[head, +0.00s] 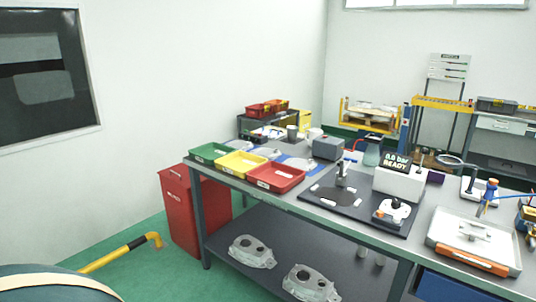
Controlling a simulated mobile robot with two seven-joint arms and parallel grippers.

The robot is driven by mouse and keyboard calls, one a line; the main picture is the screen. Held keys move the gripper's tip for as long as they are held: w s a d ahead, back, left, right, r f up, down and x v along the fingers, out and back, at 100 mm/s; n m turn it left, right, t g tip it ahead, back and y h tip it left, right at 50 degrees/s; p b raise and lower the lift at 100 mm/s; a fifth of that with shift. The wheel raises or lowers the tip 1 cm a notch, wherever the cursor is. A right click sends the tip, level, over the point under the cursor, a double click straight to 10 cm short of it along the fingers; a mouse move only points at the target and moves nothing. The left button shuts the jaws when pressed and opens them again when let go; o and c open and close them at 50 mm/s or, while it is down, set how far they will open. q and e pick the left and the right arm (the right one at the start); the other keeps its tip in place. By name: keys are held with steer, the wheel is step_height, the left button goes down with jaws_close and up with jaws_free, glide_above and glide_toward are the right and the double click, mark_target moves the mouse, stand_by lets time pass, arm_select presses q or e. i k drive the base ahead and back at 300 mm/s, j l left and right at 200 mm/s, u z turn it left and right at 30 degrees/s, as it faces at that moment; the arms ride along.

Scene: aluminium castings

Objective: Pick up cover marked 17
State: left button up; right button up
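No number 17 can be read on any part at this size, so I cannot tell which cover bears it. Two grey aluminium castings lie on the lower shelf of the workbench, a left one (252,252) and a right one (311,284). A small light casting with a dark knob (391,211) sits on the black plate on the bench top. Flat grey parts on blue mats (297,163) lie behind the trays, partly hidden. Neither of my grippers is in view.
Green (209,153), yellow (240,164) and red (275,178) trays line the bench's left end. A "READY" display box (399,181) and an orange-edged case (473,242) stand further right. A red cabinet (178,211) and yellow-black bar (121,252) flank the green floor.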

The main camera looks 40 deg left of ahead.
mark_target(243, 145)
steer(key=i+j+u, duration=0.1)
steer(key=i+j, duration=0.15)
steer(key=j, duration=0.3)
steer(key=i+j, duration=0.25)
steer(key=j, duration=0.25)
steer(key=i+j+u, duration=0.15)
steer(key=i+j, duration=0.15)
steer(key=j, duration=0.2)
steer(key=i+j, duration=0.25)
steer(key=j, duration=0.25)
steer(key=i+j+u, duration=0.15)
steer(key=i+j, duration=0.15)
steer(key=j, duration=0.2)
steer(key=i+j, duration=0.35)
steer(key=k+j+u, duration=0.05)
steer(key=j, duration=0.05)
